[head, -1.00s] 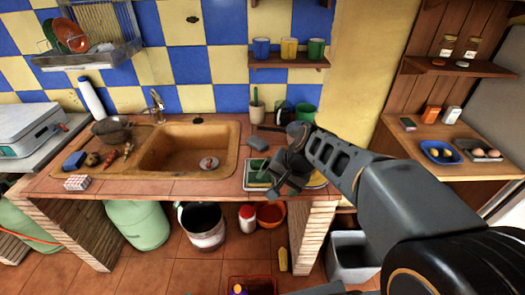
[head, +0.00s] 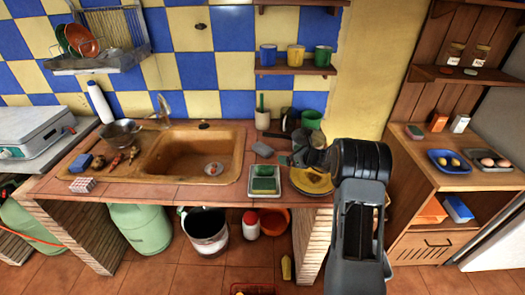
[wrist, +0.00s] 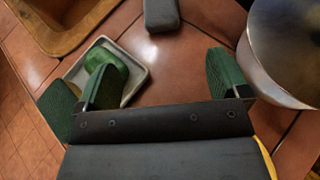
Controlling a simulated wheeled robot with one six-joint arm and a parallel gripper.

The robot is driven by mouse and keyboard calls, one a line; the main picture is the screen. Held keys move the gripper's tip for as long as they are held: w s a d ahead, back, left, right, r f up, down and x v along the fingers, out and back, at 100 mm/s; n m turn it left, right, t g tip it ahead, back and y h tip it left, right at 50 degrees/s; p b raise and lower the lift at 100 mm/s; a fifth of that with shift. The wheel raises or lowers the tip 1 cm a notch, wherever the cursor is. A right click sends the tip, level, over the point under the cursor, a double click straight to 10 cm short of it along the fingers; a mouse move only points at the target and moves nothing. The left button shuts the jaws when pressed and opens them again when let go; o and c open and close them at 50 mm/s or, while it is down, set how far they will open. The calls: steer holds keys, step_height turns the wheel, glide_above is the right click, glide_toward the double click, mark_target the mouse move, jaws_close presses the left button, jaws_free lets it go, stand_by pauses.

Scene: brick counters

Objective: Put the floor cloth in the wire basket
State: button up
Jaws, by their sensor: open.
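My gripper (head: 300,152) is open over the right part of the counter; the wrist view shows its two green-padded fingers (wrist: 163,68) apart with nothing between them. I cannot pick out the floor cloth for certain. A lumpy green thing (wrist: 101,58) lies in a pale shallow tray (wrist: 137,80), partly behind the left finger; the tray also shows in the head view (head: 251,187). A grey block (head: 264,150) lies behind the tray, also in the wrist view (wrist: 161,14). The only wire holder I see is the wall rack (head: 98,68) at upper left, holding plates.
A sink (head: 190,157) is left of the tray. A yellow plate (head: 312,182) and a metal vessel (wrist: 285,60) are close on the right. A mug shelf (head: 295,70) hangs above. A bucket (head: 205,232) and a yellow piece (head: 286,268) are below on the floor.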

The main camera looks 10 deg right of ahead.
mark_target(267, 150)
steer(key=p+x, duration=0.3)
steer(key=x, duration=1)
steer(key=shift+w+a, duration=0.15)
steer(key=c, duration=1.1)
steer(key=shift+r, duration=0.15)
steer(key=shift+r+b, duration=0.45)
steer(key=s, duration=0.1)
steer(key=s+b, duration=0.1)
steer(key=s, duration=0.1)
steer(key=shift+s+a, duration=0.35)
steer(key=shift+s, duration=0.05)
step_height(267, 150, up, 14)
steer(key=shift+s+a+f+b, duration=0.1)
steer(key=shift+f+b, duration=0.05)
steer(key=shift+b, duration=0.15)
